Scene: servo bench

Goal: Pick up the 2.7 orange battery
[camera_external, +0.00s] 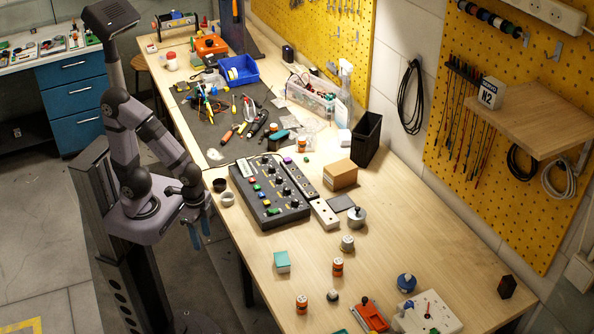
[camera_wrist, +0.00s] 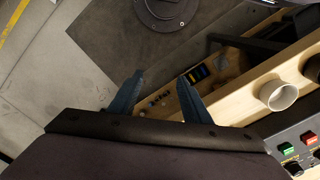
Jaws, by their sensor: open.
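Two small orange-and-dark cylinders that look like batteries stand upright near the front of the bench in the external view: one battery (camera_external: 338,267) and a nearer battery (camera_external: 301,304). A third orange cylinder (camera_external: 301,145) stands farther back by the tools. Their labels are too small to read, so I cannot tell which is the 2.7 one. My gripper (camera_external: 200,237) points down at the bench's left edge, well left of the batteries. In the wrist view my gripper (camera_wrist: 161,82) has its two blue fingers apart, with nothing between them. No battery shows there.
The black control box (camera_external: 270,193) lies between my gripper and the bench's middle. A white cup (camera_external: 228,199) stands at the left edge and shows in the wrist view (camera_wrist: 279,94). A teal-topped box (camera_external: 282,262) and silver knob (camera_external: 347,243) stand near the batteries.

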